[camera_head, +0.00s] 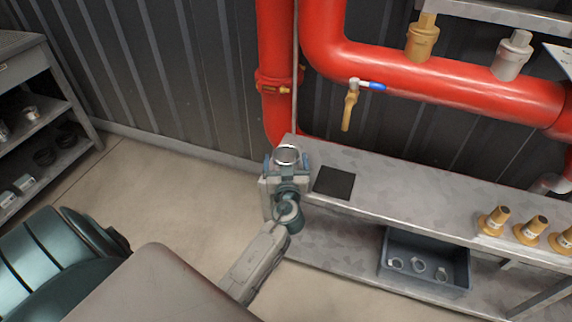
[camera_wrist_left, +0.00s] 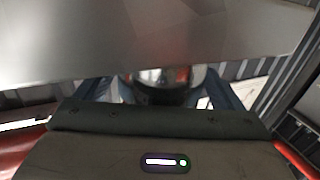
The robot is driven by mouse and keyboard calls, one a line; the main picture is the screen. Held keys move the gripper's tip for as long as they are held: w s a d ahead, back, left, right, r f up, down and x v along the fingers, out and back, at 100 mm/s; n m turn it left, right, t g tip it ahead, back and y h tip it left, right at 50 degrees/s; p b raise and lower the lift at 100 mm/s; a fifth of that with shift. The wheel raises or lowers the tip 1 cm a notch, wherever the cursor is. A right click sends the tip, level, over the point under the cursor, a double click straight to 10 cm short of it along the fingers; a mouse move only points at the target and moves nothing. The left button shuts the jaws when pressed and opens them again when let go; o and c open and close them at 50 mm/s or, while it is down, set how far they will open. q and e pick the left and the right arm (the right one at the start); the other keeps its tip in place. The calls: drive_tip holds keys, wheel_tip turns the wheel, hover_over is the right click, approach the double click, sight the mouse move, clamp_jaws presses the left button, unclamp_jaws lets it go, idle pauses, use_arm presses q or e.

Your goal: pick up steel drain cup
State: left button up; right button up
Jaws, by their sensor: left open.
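The steel drain cup (camera_head: 287,156) is a small shiny round cup with a bright rim at the left end of the grey bench. My left gripper (camera_head: 286,163) reaches it from the front with its jaws open, one bluish finger on either side of the cup. In the left wrist view the cup (camera_wrist_left: 162,76) shows partly between the two fingers, its lower part hidden by the gripper body. I cannot tell whether the fingers touch it. My right gripper is not in view.
A black square mat (camera_head: 334,183) lies on the grey bench (camera_head: 400,205) right of the cup. Red pipes (camera_head: 430,80) with a yellow drain valve (camera_head: 350,105) run behind. Brass nozzles (camera_head: 494,220) stand at right. A blue-grey bin (camera_head: 425,277) sits on the lower shelf.

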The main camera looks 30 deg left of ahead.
use_arm(q)
drive_tip(key=shift+w+a, duration=0.35)
drive_tip(key=shift+w, duration=0.2)
drive_tip(key=c, duration=1.1)
drive_tip(key=shift+r, duration=0.1)
